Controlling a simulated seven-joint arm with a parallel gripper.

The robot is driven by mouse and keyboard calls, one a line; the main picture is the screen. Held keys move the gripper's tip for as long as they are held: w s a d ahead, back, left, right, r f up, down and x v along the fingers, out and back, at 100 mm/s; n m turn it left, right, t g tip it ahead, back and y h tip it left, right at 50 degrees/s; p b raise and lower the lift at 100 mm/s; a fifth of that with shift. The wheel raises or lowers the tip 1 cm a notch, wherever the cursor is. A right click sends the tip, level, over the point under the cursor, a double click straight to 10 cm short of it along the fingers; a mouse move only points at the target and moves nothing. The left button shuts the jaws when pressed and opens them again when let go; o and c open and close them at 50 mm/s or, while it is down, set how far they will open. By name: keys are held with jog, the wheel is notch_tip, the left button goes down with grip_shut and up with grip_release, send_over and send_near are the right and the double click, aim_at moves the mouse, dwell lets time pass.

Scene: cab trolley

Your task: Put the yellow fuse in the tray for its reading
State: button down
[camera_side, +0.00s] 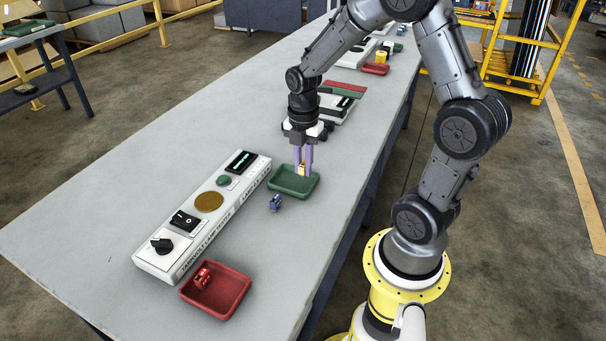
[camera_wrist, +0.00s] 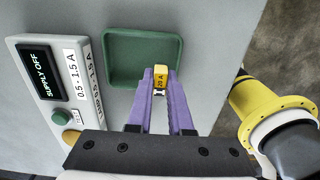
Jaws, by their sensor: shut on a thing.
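My gripper (camera_side: 303,166) is shut on the yellow fuse (camera_side: 301,170), which is held between the purple fingertips. In the wrist view the yellow fuse (camera_wrist: 161,76) is marked "20 A". The green tray (camera_side: 283,191) lies below the fingers; in the wrist view the fuse covers part of its lower right corner. I cannot tell the exact gap between fuse and tray. The tester (camera_side: 222,185) stands left of the green tray. Its display (camera_wrist: 45,72) reads "SUPPLY OFF", and a label (camera_wrist: 79,84) beside it reads "0.5 - 1.5 A". The green tray looks empty where it shows.
A blue fuse (camera_side: 275,202) lies on the table just in front of the green tray. A red tray (camera_side: 238,301) with a red fuse (camera_side: 202,278) is at the near end. More testers and trays stand farther back. The table's left side is clear.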

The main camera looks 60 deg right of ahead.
aim_at(303, 175)
jog(key=shift+f, duration=1.65)
jog(key=shift+f, duration=0.15)
jog(key=c, duration=1.1)
grip_release()
notch_tip(303, 175, up, 12)
jog(key=shift+r, duration=0.2)
jog(key=s+a+r+m+t, duration=0.5)
jog(key=s+a+m, duration=0.7)
jog(key=m, duration=0.6)
jog(key=shift+s+a+r+t, duration=0.2)
jog(key=shift+a+r+t, duration=0.15)
jog(key=shift+r, duration=0.65)
